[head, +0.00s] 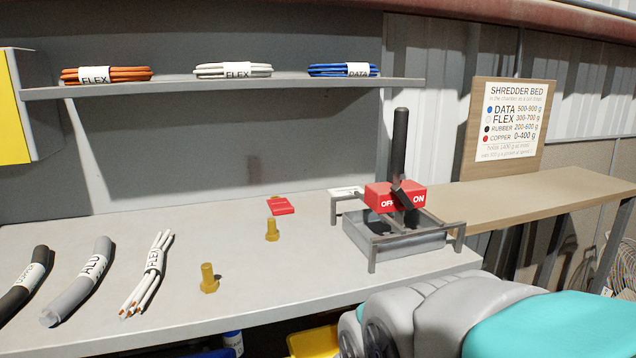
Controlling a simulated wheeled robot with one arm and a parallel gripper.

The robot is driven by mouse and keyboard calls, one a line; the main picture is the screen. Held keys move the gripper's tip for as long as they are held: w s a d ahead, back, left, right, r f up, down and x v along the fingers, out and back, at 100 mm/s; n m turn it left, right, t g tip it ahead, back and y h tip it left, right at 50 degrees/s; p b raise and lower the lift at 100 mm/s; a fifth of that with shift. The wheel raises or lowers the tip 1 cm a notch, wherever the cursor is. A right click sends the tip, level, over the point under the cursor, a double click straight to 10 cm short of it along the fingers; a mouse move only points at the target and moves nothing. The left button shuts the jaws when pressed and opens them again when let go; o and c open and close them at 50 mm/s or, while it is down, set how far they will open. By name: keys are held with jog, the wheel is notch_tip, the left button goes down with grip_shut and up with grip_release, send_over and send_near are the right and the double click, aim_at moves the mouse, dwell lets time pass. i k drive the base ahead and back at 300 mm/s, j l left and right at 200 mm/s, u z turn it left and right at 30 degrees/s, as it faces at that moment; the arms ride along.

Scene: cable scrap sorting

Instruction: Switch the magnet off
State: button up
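The magnet is a red block (378,194) with white OFF lettering on its left and ON on its right. A tall dark post (399,145) rises above it. A short black lever (404,198) sits on its front between the two words, with its lower end slanting right, nearer ON. The block sits on a grey metal frame (371,255) above a shallow metal tray (410,245) at the bench's right end. My gripper's fingers do not show. A grey and teal part of my arm is at the lower right, in front of the bench.
Cable pieces labelled ALU (82,285) and FLEX (148,275) and a dark one (24,280) lie at left. Yellow pegs (208,278) (272,230) and a red tag (281,206) are mid-bench. A shelf (180,85) holds cable coils. A sign board (508,160) stands right.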

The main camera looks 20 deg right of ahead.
aim_at(404, 200)
jog(key=z, duration=0.35)
jog(key=k+j+z, duration=0.25)
jog(key=j, duration=0.15)
jog(key=k+j+z, duration=0.25)
jog(key=j, duration=0.15)
jog(key=k+j+z, duration=0.1)
jog(key=j+z, duration=0.15)
jog(key=k+j+z, duration=0.15)
jog(key=k+j, duration=0.9)
jog(key=j, duration=0.15)
